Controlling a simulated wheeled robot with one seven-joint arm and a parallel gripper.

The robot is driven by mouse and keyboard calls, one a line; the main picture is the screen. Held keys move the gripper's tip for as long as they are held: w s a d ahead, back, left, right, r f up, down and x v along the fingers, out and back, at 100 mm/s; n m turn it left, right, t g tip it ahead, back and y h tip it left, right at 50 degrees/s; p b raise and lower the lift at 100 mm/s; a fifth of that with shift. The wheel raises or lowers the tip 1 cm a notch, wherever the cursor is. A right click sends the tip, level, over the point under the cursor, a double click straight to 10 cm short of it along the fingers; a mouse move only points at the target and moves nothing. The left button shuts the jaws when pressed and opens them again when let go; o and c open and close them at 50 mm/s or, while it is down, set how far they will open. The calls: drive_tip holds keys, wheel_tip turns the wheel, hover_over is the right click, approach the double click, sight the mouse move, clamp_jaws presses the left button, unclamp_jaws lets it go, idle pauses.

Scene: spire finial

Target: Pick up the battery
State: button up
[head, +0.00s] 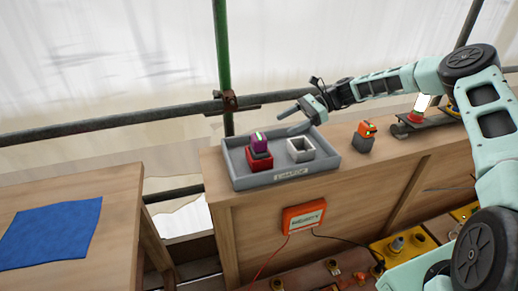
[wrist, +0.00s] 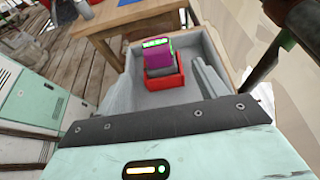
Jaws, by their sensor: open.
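A purple battery-like block (head: 259,141) with a lit green strip on top stands on a dark base in a small red holder (head: 261,163). The holder sits inside the left part of a grey tray (head: 240,179) on the wooden bench. In the wrist view the purple block (wrist: 155,58) and the red holder (wrist: 177,82) show ahead, between the two grey fingers. My gripper (head: 289,121) is open and empty, above the tray and to the right of the block, apart from it. An orange block (head: 367,128) on a dark grey base stands on the bench, right of the tray.
An empty pale square holder (head: 301,150) sits in the tray's right part. An orange labelled box (head: 304,217) is on the bench front. A blue cloth (head: 50,232) lies on the left table. A green pole (head: 223,70) and a dark rail (head: 120,124) stand behind.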

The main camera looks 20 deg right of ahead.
sight(262, 136)
drive_tip(key=p+x, duration=0.1)
drive_tip(key=x, duration=0.2)
drive_tip(key=p+x, duration=0.1)
drive_tip(key=x, duration=0.3)
drive_tip(key=p+x, duration=0.1)
drive_tip(key=x, duration=0.2)
drive_tip(key=shift+s+a, duration=0.15)
drive_tip(key=shift+s, duration=0.2)
drive_tip(key=shift+a+f, duration=0.4)
drive_tip(key=shift+a, duration=0.1)
drive_tip(key=c, duration=1.3)
drive_tip(key=shift+w+r, duration=0.1)
drive_tip(key=shift+r, duration=0.05)
drive_tip(key=shift+r+b, duration=0.85)
drive_tip(key=shift+r, duration=4)
